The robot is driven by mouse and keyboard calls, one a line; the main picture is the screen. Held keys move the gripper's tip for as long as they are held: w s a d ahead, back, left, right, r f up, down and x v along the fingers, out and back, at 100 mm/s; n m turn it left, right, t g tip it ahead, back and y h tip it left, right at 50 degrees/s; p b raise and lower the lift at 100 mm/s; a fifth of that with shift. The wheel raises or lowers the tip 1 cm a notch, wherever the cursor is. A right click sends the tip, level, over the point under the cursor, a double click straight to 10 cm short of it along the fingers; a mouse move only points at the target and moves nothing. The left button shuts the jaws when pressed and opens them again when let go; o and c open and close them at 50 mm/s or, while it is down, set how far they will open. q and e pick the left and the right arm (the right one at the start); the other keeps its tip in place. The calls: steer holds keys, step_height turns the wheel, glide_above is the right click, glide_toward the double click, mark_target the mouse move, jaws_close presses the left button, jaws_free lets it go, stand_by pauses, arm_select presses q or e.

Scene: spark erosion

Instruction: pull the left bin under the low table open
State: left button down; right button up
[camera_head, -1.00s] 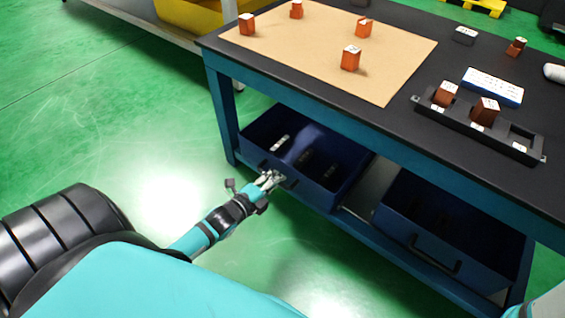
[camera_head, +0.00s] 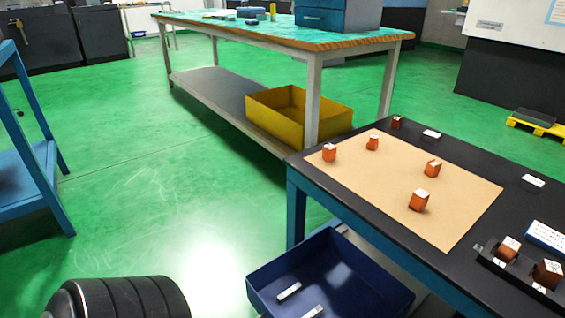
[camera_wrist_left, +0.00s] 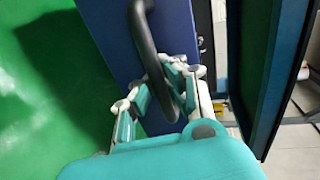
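The left bin (camera_head: 262,292) is a dark blue open box, cut off at the bottom of the head view. It juts out in front of the low black-topped table (camera_head: 345,215), and its inside shows from above with small pale labelled strips in it. In the left wrist view the blue front of the bin (camera_wrist_left: 115,30) carries a black bar handle (camera_wrist_left: 144,40). My left gripper (camera_wrist_left: 165,95) has its fingers on both sides of that handle and appears closed on it. Neither gripper shows in the head view.
Orange-brown blocks (camera_head: 418,200) stand on a tan mat (camera_head: 380,185) on the table. A workbench (camera_head: 240,28) with a yellow crate (camera_head: 275,118) on its lower shelf stands behind. A blue frame (camera_head: 30,190) is at far left.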

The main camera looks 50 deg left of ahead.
arm_select(q)
steer(key=shift+s, duration=0.6)
steer(key=c, duration=1.3)
jaws_free()
steer(key=shift+a, duration=0.1)
steer(key=shift+c, duration=0.2)
steer(key=d+v, duration=0.1)
steer(key=v, duration=1.1)
steer(key=shift+a, duration=0.4)
